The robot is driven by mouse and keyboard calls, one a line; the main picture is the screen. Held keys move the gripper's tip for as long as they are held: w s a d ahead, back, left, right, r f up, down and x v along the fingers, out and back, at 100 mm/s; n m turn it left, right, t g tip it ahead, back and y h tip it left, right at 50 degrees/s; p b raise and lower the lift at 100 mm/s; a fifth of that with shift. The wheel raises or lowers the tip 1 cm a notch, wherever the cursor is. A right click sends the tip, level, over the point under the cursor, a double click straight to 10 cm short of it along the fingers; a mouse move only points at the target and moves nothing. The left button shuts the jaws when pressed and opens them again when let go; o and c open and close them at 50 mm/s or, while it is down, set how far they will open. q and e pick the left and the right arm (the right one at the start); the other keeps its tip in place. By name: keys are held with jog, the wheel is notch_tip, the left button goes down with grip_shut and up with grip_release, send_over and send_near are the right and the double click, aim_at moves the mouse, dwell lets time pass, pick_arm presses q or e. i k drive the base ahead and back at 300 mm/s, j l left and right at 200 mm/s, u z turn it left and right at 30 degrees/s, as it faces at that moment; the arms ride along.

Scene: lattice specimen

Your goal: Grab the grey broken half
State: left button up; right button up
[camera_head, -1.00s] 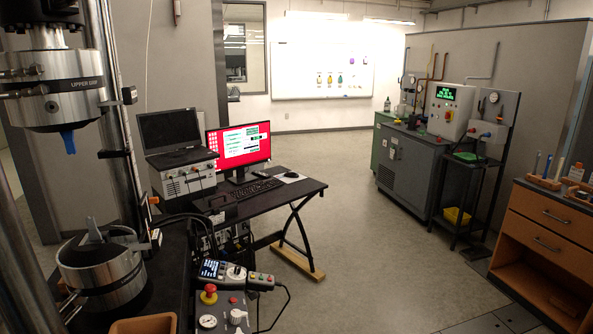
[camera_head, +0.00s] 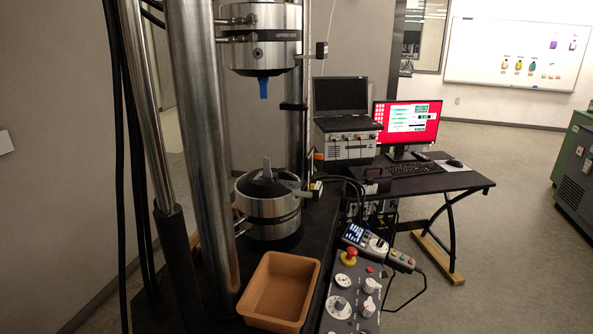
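The grey broken half (camera_head: 267,169) stands upright in the lower grip (camera_head: 269,206) of the testing machine, left of centre in the head view. A blue piece (camera_head: 264,88) hangs from the upper grip (camera_head: 262,38) above it, with a clear gap between the two. Neither of my grippers shows in the head view.
An orange-brown open tray (camera_head: 252,308) sits at the machine's front edge, looking empty. A control panel (camera_head: 341,304) with a red-yellow knob is to its right. Steel columns (camera_head: 203,150) stand left of the grips.

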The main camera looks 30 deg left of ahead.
aim_at(267, 173)
jog(key=k+j, duration=0.1)
jog(key=j, duration=0.3)
jog(key=k+j+z, duration=0.1)
jog(key=j, duration=0.3)
jog(key=k+j, duration=0.15)
jog(key=j, duration=0.3)
jog(key=k+j, duration=0.15)
jog(key=j, duration=0.25)
jog(key=k+j+z, duration=0.1)
jog(key=j, duration=0.3)
